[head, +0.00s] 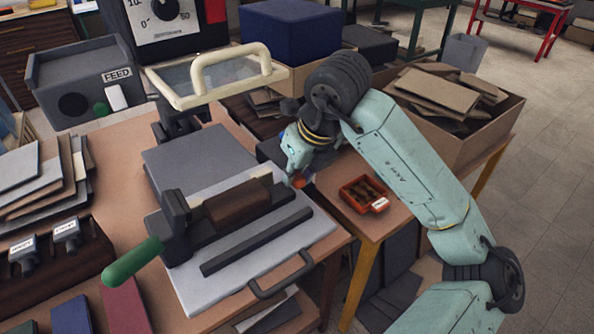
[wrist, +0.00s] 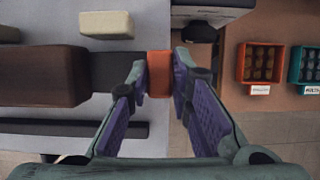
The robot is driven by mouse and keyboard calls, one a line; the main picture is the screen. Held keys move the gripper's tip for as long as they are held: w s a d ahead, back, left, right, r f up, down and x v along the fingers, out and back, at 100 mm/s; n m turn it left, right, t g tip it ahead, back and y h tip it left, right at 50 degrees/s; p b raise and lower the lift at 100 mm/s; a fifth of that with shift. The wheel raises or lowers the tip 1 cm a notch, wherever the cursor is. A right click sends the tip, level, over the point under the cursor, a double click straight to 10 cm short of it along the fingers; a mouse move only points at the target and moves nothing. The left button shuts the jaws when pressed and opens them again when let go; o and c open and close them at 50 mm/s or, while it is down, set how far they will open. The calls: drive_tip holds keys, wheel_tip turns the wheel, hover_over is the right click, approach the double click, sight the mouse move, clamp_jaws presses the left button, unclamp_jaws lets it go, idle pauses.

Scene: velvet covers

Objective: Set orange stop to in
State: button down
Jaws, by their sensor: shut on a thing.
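The orange stop (wrist: 159,75) is a small orange block at the right end of a dark grey bar, near the right edge of the grey press plate. My gripper (wrist: 159,88) is shut on it, one purple-padded finger on each side. In the head view my gripper (head: 300,178) reaches down at the plate's right side, and the stop is mostly hidden by it. The dark bar (wrist: 118,72) runs left from the stop to a brown block (wrist: 42,76). I cannot tell exactly how far in the stop sits.
A cream block (wrist: 106,24) lies behind the bar. A dark rail (head: 256,241) lies in front. An orange tray (head: 364,194) stands right on the table, with a teal tray (wrist: 305,66) beside it. A green-handled lever (head: 133,262) is at left. A cardboard box (head: 455,115) stands behind.

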idle(0.3)
drive_tip(key=shift+s+a+f+b, duration=0.2)
drive_tip(key=shift+s+a+b, duration=0.45)
drive_tip(key=shift+a+b, duration=0.35)
drive_tip(key=shift+s+a+r, duration=0.1)
drive_tip(key=shift+s+r, duration=0.05)
drive_tip(key=c, duration=1.5)
unclamp_jaws()
drive_tip(key=shift+o, duration=0.3)
drive_tip(key=shift+r, duration=0.15)
drive_tip(key=shift+s+r, duration=0.1)
drive_tip(key=shift+r, duration=0.2)
drive_tip(key=v, duration=1.1)
drive_tip(key=shift+s, duration=0.1)
